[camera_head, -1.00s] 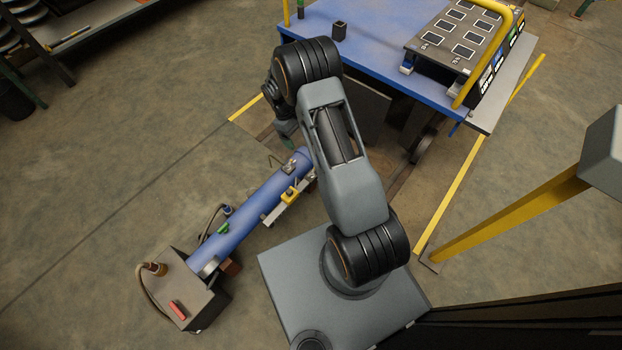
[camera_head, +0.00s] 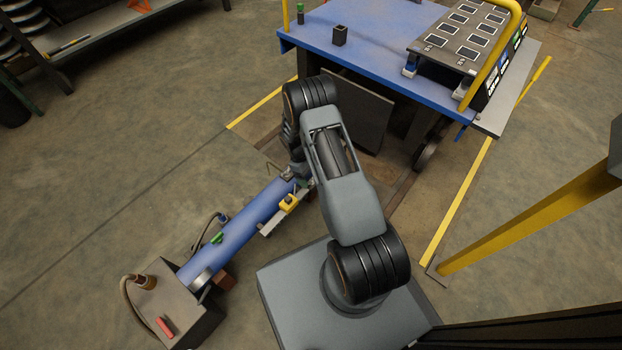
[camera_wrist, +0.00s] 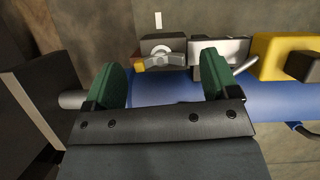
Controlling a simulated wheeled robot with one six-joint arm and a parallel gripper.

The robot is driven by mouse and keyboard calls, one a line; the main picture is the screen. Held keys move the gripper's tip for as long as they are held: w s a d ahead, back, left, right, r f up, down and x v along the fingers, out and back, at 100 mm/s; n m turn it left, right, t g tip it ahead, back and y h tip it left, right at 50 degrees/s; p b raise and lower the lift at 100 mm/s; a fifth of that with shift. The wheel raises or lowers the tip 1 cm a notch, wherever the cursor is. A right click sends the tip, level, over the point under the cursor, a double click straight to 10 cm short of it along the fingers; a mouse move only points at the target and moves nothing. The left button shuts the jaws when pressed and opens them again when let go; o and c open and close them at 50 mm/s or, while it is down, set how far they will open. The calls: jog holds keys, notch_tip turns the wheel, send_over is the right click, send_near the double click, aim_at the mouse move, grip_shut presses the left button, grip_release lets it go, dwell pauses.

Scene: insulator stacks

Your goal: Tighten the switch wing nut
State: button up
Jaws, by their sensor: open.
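The blue tube (camera_head: 240,232) runs diagonally across the floor area in the head view, and crosses behind my fingers in the wrist view (camera_wrist: 160,92). A small grey winged piece (camera_wrist: 165,60), which looks like the wing nut, sits by a grey bracket on the tube, between and beyond my fingertips. A silver box with a lever (camera_wrist: 222,50) is just right of it, behind the right finger. A yellow block (camera_wrist: 285,55) is further right; it also shows in the head view (camera_head: 288,202). My gripper (camera_wrist: 162,80) is open with green fingers, empty; in the head view my arm largely hides it.
A dark box with a red part (camera_head: 166,325) stands at the tube's near end, with a cable. A blue-topped cart (camera_head: 375,65) with a panel stands behind the arm. A yellow post (camera_head: 530,225) rises at right. The floor to the left is open.

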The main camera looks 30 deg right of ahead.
jog(key=shift+s+d+f, duration=0.1)
jog(key=shift+s+f, duration=0.1)
jog(key=shift+f, duration=0.4)
jog(key=c, duration=0.9)
